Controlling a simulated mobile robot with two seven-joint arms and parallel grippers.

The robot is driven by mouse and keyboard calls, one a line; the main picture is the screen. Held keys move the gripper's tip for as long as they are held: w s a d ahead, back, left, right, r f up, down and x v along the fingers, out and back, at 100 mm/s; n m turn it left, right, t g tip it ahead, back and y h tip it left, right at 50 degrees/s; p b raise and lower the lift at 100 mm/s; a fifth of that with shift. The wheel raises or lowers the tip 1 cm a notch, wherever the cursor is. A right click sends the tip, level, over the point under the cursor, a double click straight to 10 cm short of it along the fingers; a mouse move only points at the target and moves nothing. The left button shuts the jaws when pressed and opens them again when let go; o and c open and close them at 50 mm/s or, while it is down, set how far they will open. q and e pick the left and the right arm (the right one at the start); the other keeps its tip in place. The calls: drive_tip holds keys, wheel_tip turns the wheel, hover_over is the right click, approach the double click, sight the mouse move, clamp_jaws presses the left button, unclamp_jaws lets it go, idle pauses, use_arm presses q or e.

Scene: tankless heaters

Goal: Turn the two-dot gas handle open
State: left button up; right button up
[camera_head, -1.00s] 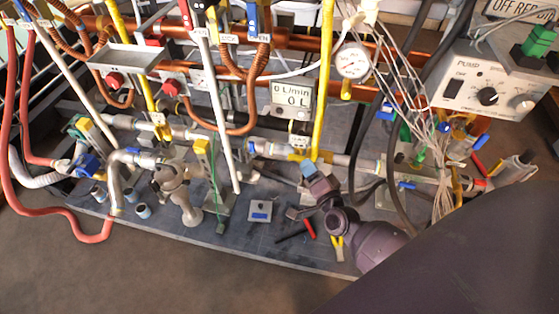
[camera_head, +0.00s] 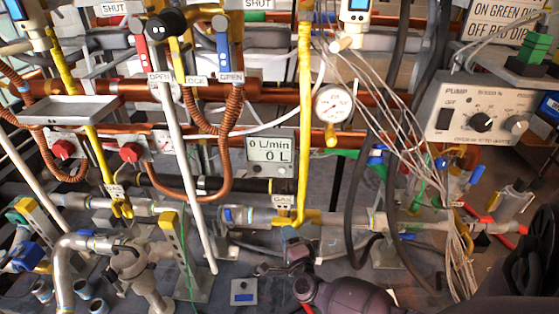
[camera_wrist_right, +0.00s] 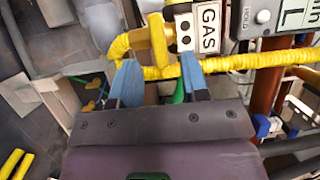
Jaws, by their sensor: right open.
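The yellow gas handle (camera_wrist_right: 158,40) stands beside a white GAS label (camera_wrist_right: 207,27) and a small plate with two black dots (camera_wrist_right: 185,31) in the right wrist view. A yellow pipe (camera_wrist_right: 235,63) runs behind my fingertips. In the head view, the GAS label (camera_head: 283,200) sits above the pipe line; its dots are too small to tell. My right gripper (camera_wrist_right: 160,78) is open, its blue fingers apart and pointing at the pipe and handle, with nothing clearly held. In the head view my right gripper (camera_head: 298,246) is just below the label. My left gripper is not in view.
A flow meter reading 0 L (camera_head: 269,149), a pressure gauge (camera_head: 333,103) and hanging white wires (camera_head: 395,115) crowd the area above and right. Black hoses (camera_head: 350,225) run close to my right gripper. A pump box (camera_head: 480,110) stands at right.

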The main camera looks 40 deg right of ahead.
sight(282, 221)
drive_tip(key=shift+b+x, duration=0.65)
drive_tip(key=shift+x, duration=2.35)
drive_tip(key=shift+c, duration=0.4)
clamp_jaws()
